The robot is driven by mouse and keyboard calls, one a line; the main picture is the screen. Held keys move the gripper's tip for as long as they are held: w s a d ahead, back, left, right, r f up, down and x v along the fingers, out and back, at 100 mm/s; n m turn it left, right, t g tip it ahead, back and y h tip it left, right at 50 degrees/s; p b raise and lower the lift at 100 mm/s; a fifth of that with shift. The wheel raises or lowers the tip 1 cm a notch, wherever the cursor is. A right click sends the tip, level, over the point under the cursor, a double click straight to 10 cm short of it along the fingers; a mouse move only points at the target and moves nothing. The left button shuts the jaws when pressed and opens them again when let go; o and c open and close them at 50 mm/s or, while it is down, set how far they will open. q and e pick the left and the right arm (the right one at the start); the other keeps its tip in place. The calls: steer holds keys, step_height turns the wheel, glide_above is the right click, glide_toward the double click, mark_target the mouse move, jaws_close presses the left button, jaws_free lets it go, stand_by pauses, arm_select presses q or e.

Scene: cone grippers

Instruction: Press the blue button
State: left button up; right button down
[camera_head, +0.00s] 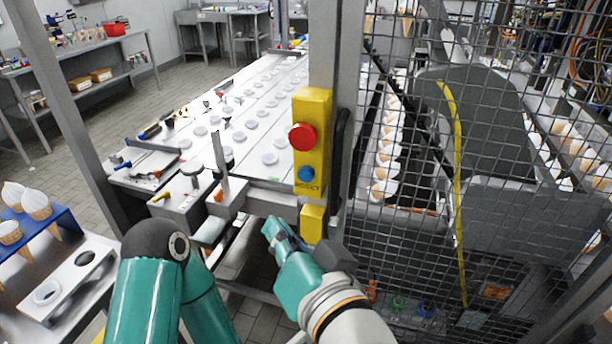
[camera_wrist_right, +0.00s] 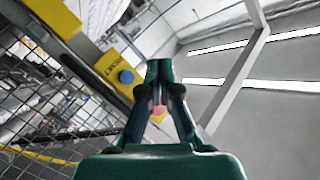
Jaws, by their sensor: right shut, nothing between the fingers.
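The blue button (camera_head: 306,173) is on a yellow control box (camera_head: 312,110) fixed to a grey post, below a red mushroom button (camera_head: 302,137). In the right wrist view the blue button (camera_wrist_right: 126,77) is to the left of my fingertips, on the tilted yellow box (camera_wrist_right: 106,66). My right gripper (camera_head: 275,236) is below and a little left of the box in the head view, apart from the button. In the right wrist view its fingertips (camera_wrist_right: 160,72) are together and empty. My left gripper is not in view.
A wire mesh fence (camera_head: 490,130) stands right of the post. A smaller yellow box (camera_head: 312,224) is on the post below the buttons. A white conveyor (camera_head: 240,120) with several round lids lies behind, left of the post. A cone rack (camera_head: 30,235) is at left.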

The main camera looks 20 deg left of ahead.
mark_target(306, 174)
steer(key=shift+w+d+b, duration=0.15)
steer(key=shift+w+b, duration=2)
steer(key=shift+w, duration=2.25)
steer(key=shift+w, duration=0.15)
steer(key=shift+w, duration=0.2)
